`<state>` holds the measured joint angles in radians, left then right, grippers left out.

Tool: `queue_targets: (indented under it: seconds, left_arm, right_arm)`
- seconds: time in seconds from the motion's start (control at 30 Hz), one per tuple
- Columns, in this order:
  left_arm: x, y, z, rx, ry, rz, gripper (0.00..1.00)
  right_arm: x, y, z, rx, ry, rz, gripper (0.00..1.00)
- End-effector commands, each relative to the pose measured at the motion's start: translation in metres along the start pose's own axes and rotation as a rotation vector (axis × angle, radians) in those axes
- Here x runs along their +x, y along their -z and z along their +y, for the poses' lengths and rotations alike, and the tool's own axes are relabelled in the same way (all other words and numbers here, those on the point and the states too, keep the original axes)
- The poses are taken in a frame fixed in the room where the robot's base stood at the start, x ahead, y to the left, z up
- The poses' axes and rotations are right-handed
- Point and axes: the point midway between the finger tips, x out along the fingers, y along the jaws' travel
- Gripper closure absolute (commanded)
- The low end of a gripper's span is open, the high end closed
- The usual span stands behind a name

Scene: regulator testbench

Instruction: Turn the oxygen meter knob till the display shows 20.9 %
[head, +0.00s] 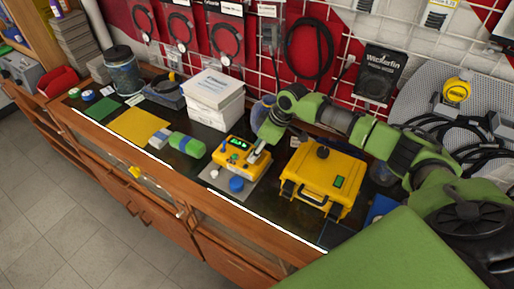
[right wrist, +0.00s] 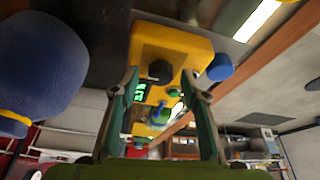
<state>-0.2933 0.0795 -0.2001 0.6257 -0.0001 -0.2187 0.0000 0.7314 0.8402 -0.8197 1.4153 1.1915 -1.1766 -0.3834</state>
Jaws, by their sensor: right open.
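The yellow oxygen meter (head: 227,157) sits on a grey plate on the dark bench top. Its green display (head: 239,143) is lit, but I cannot read the number. In the right wrist view the meter (right wrist: 172,40) is ahead of the fingers, with a dark round knob (right wrist: 160,70) between them and the green display (right wrist: 139,91) beside it. My right gripper (head: 256,157) comes in from the right over the meter's right side. Its fingers (right wrist: 161,80) are apart, and I cannot tell whether they touch the knob. My left gripper is out of view.
A yellow hard case (head: 318,180) stands right of the meter, under my right arm. A blue cap (head: 237,185) is on the plate in front. White boxes (head: 214,98) stand behind; a green cylinder (head: 187,144) lies to the left. A yellow sheet (head: 140,124) lies farther left.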

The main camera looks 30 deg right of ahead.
Motion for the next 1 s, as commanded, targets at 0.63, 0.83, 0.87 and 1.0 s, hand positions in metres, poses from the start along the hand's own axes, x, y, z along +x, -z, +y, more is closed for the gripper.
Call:
queue_targets:
  seconds: [0.63,0.83,0.87,1.0]
  left_arm:
    - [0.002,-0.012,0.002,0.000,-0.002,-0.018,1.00]
    - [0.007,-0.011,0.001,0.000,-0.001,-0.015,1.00]
    - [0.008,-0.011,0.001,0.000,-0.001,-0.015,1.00]
    - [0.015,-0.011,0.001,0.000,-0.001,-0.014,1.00]
  right_arm:
    - [0.000,0.000,0.000,-0.021,0.011,0.000,0.97]
    - [0.001,0.000,0.001,-0.104,0.047,0.001,0.97]
    - [0.001,0.000,0.001,-0.123,0.055,0.001,0.97]
    - [0.002,0.000,0.002,-0.222,0.095,0.003,0.97]
